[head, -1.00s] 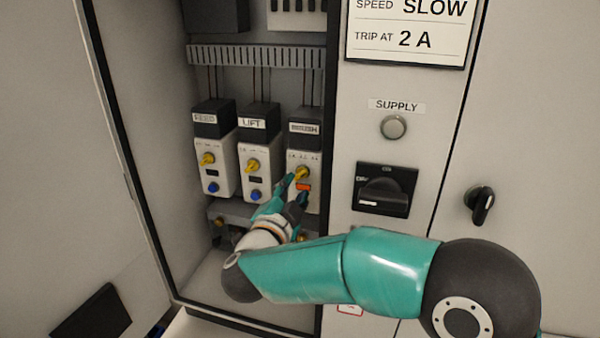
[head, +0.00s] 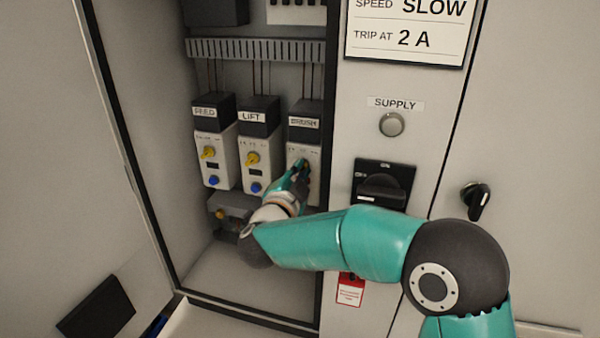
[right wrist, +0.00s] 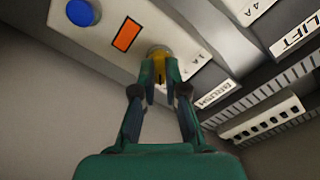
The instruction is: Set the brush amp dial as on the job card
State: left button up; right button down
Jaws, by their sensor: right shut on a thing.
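The brush unit (head: 304,123) is the rightmost of three breaker units in the cabinet, with a black labelled top and a white face. Its yellow amp dial (right wrist: 159,53) shows in the right wrist view, between the fingertips of my right gripper (right wrist: 160,75), which is shut on it. In the head view my right gripper (head: 301,168) covers most of the dial and the lower face. The orange window (right wrist: 127,34) and blue button (right wrist: 82,12) show beside the dial. The job card (head: 405,35) reads SPEED SLOW, TRIP AT 2 A. My left gripper is not in view.
The feed unit (head: 212,145) and lift unit (head: 256,150) stand left of the brush unit, with yellow dials and blue buttons. The black supply switch (head: 383,187), round lamp (head: 391,124) and door handle (head: 477,200) are to the right. A slotted duct (head: 255,50) runs above.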

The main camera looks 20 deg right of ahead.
jog(key=shift+n, duration=0.3)
jog(key=shift+a+n+p, duration=0.15)
jog(key=shift+n+p, duration=2.25)
jog(key=shift+n, duration=2.3)
jog(key=c, duration=1.2)
grip_release()
jog(key=shift+w, duration=0.1)
jog(key=v, duration=1.2)
